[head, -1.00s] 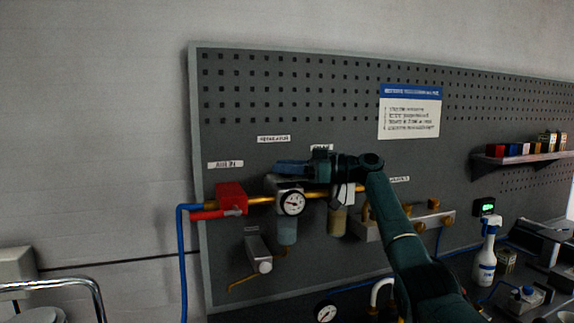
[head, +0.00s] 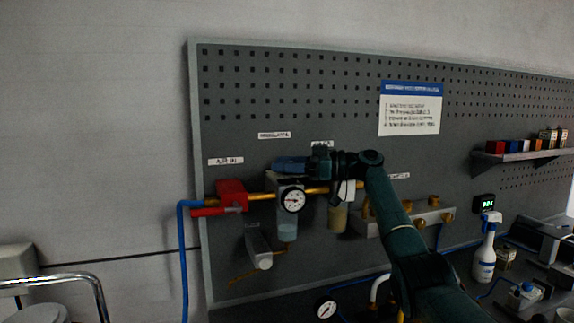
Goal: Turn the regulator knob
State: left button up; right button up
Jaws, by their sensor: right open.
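The regulator (head: 291,200) with its round white gauge sits on the brass air line on the pegboard, with a clear bowl (head: 287,232) below it. Its knob is not clearly visible; the fingers cover the regulator's top. My right gripper (head: 283,165) reaches in from the right, its blue fingers pointing left just above the gauge. It is open, but whether the fingers touch the knob cannot be told. My left gripper is not in view.
A red valve (head: 231,195) is left of the regulator. A second bowl (head: 337,218) and a manifold (head: 405,222) are to the right. A loose gauge (head: 326,308) and a spray bottle (head: 486,250) stand below. The upper pegboard (head: 290,85) is mostly clear.

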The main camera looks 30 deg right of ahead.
jog(key=shift+r, duration=0.1)
notch_tip(320, 180, up, 10)
jog(key=shift+f, duration=0.1)
dwell(0.4)
dwell(0.4)
